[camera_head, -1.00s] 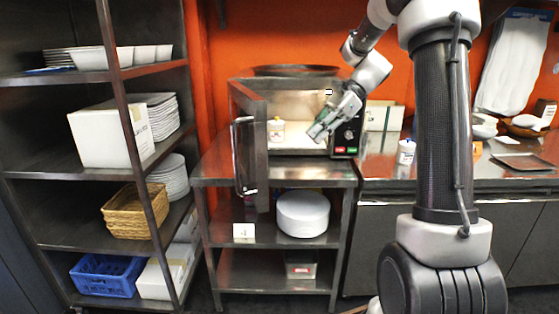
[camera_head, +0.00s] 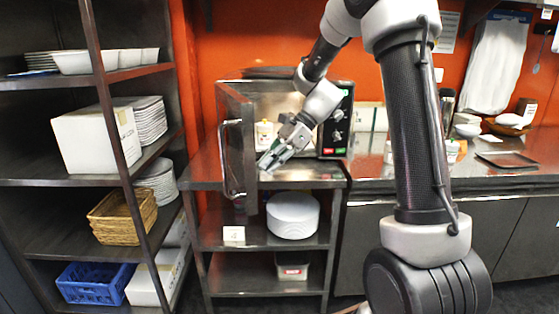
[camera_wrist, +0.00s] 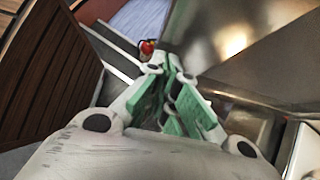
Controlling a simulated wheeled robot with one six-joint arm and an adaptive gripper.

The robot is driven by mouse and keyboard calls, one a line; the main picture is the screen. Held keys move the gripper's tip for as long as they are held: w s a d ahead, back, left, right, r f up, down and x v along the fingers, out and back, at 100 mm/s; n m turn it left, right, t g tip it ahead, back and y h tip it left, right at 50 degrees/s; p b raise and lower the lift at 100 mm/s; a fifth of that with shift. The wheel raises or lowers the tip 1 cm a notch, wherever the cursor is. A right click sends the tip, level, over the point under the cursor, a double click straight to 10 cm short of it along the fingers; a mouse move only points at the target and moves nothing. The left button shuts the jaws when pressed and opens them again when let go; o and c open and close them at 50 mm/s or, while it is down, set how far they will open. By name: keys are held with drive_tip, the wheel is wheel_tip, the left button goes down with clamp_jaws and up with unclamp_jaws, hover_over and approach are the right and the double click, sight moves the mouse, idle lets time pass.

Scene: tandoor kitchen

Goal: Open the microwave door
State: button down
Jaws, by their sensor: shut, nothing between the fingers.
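The microwave (camera_head: 336,125) stands on the metal shelf unit against the orange wall. Its door (camera_head: 238,140) is swung open to the left, standing out toward me, with a long bar handle (camera_head: 229,160) on its outer face. My gripper (camera_head: 266,163) is in front of the open cavity, to the right of the door, and appears apart from it. In the wrist view my gripper (camera_wrist: 172,80) has its green-padded fingers shut with nothing between them. A small light container (camera_head: 264,134) shows in the cavity region, partly hidden by my arm.
A dark shelf rack on the left holds bowls (camera_head: 105,58), a white box (camera_head: 95,138), a wicker basket (camera_head: 122,215) and a blue crate (camera_head: 92,284). A metal counter (camera_head: 440,176) extends right. A round white container (camera_head: 293,215) sits below the microwave.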

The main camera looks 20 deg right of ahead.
drive_tip(key=shift+a, duration=0.1)
drive_tip(key=a+m+t, duration=0.3)
drive_tip(key=a+m, duration=0.1)
drive_tip(key=a, duration=1.5)
drive_tip(key=shift+w, duration=0.1)
